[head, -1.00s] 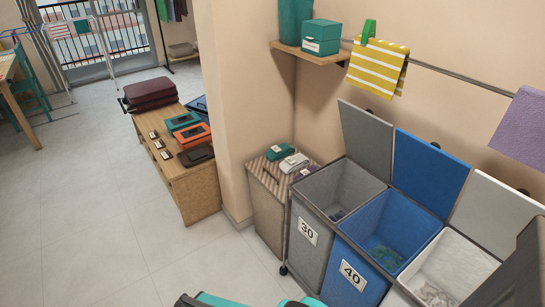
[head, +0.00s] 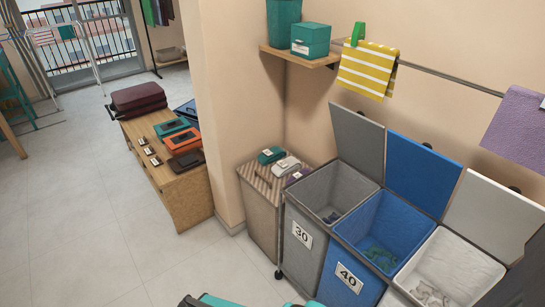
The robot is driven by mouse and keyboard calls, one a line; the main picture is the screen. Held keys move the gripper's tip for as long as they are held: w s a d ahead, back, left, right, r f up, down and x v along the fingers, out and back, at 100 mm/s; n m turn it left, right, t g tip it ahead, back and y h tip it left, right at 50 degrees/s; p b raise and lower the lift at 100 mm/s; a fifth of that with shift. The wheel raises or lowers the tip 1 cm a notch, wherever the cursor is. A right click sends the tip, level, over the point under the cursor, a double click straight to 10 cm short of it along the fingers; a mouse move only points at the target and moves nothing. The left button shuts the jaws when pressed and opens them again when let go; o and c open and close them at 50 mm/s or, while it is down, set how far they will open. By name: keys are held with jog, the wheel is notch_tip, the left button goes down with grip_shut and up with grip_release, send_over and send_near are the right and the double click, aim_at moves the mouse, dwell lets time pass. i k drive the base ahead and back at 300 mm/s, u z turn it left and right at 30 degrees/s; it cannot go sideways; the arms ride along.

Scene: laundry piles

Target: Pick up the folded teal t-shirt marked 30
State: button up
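Small folded teal cloth (head: 270,155) lies on top of the striped laundry hamper (head: 262,207), left of the bins. A white folded piece (head: 286,165) and a purple one (head: 298,176) lie beside it. Another teal item (head: 172,127) lies on the wooden bench (head: 178,190) farther left, behind an orange one (head: 178,140). I cannot read a 30 on either teal item. My gripper is not in view.
A grey bin marked 30 (head: 303,237), a blue bin marked 40 (head: 348,278) and a white bin (head: 450,265) stand at right, lids raised, with cloth inside. A teal-and-dark object (head: 215,300) is cut off at the bottom edge. The floor (head: 85,235) at left is clear.

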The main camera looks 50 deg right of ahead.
aim_at(267, 156)
jog(key=i, duration=0.9)
jog(key=u, duration=0.05)
